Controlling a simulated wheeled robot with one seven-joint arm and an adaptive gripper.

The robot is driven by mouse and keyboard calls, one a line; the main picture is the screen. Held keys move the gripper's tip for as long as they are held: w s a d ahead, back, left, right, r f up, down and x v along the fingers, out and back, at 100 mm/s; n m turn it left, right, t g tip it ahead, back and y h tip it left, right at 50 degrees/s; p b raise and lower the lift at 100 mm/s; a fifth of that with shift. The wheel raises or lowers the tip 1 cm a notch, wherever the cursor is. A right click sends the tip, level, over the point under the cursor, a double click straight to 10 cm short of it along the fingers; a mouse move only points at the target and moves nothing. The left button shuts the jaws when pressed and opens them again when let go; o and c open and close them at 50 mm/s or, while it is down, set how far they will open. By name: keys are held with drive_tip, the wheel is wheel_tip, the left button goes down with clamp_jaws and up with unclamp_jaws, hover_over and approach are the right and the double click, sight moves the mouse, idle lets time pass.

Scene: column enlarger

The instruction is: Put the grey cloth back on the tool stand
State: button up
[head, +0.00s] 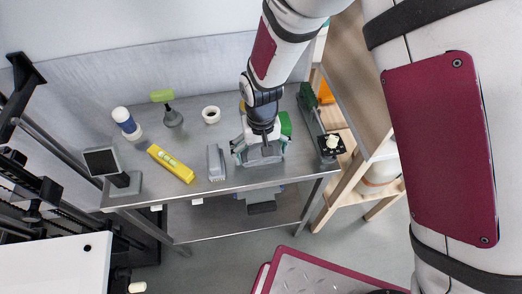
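My gripper (261,157) points down over the right part of the grey metal bench (190,192). Its two fingers are spread apart, with teal parts showing on both sides. A grey patch shows between and below them; I cannot tell whether it is cloth, bench or part of the gripper. A narrow grey piece (215,160) with a pale, fringed front end lies left of my gripper, apart from it. It may be a brush or the folded cloth. No tool stand is clearly recognisable; a black block with a white top (330,144) stands at the bench's right end.
Green things lie close right of my gripper. A wooden shelf (352,60) borders the right.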

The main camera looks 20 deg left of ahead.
wheel_tip(320, 180, up, 12)
drive_tip(key=shift+r, duration=0.15)
idle(0.7)
drive_tip(key=w+d+r+m+t+y, duration=0.1)
drive_tip(key=d+r+m+t, duration=0.15)
drive_tip(key=d+r, duration=1.55)
drive_tip(key=s+d+r+m+t, duration=0.1)
drive_tip(key=s+d+m, duration=0.1)
drive_tip(key=s+d, duration=0.3)
drive_tip(key=s+d+r+m+t+h, duration=0.1)
drive_tip(key=s+d+r, duration=0.1)
drive_tip(key=s+d, duration=0.4)
drive_tip(key=d, duration=0.5)
drive_tip(key=shift+s+r+m+t, duration=0.15)
drive_tip(key=shift+s+m+t, duration=0.05)
drive_tip(key=shift+m+t, duration=0.15)
drive_tip(key=shift+d, duration=0.1)
